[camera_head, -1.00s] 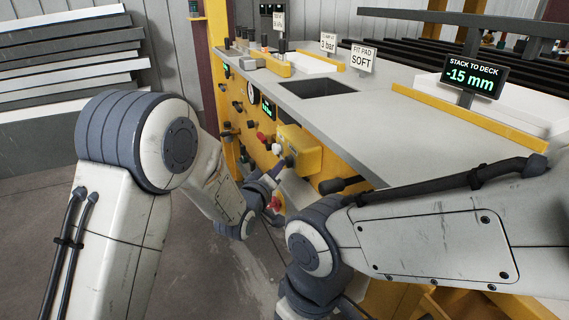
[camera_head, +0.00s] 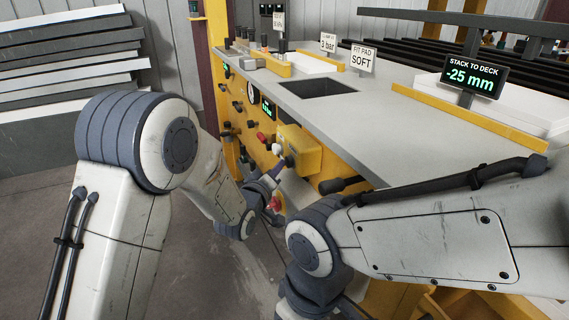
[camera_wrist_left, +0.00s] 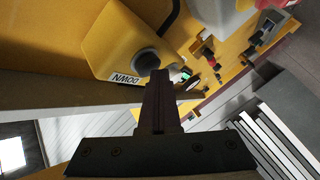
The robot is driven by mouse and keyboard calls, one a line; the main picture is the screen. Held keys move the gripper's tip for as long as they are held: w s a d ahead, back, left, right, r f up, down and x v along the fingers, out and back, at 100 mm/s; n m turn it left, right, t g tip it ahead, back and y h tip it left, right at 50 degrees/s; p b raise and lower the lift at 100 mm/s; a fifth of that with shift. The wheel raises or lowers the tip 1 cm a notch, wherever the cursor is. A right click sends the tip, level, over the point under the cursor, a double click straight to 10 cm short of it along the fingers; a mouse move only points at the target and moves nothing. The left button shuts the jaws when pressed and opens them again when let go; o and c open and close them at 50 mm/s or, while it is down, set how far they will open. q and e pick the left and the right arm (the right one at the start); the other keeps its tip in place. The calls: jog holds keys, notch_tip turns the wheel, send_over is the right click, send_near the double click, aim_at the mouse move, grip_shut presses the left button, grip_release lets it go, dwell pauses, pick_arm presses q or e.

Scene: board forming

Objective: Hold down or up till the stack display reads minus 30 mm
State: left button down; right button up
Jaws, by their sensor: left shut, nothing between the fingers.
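The stack display (camera_head: 473,82) reads -25 mm in the head view, under the words STACK TO DECK. A yellow control box (camera_head: 300,150) sits on the front of the yellow machine. In the left wrist view the box (camera_wrist_left: 115,40) carries a DOWN label (camera_wrist_left: 124,80) beside a dark round button (camera_wrist_left: 147,60). My left gripper (camera_wrist_left: 160,78) is shut and empty, its fingertips at the DOWN button; whether they touch it is hard to tell. In the head view my left gripper (camera_head: 277,172) reaches the box. My right gripper is out of view.
A grey worktop (camera_head: 380,130) with a dark rectangular opening (camera_head: 320,87) lies above the box. Several knobs and a gauge (camera_head: 251,91) line the yellow panel. A dark handle (camera_head: 345,185) juts out near my right arm. White boards (camera_head: 70,60) are stacked at the back left.

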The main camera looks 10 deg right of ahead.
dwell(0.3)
pick_arm(q)
jog(key=shift+s+a, duration=0.3)
jog(key=shift+a, duration=0.6)
jog(key=shift+s+a+b, duration=0.2)
jog(key=shift+s+a, duration=0.05)
jog(key=shift+a, duration=0.55)
jog(key=shift+s+a+b, duration=0.15)
jog(key=shift+s+a, duration=0.15)
jog(key=shift+a, duration=0.5)
jog(key=shift+s+a+b, duration=0.2)
jog(key=shift+s+a, duration=0.05)
jog(key=shift+a, duration=0.55)
jog(key=shift+d, duration=0.1)
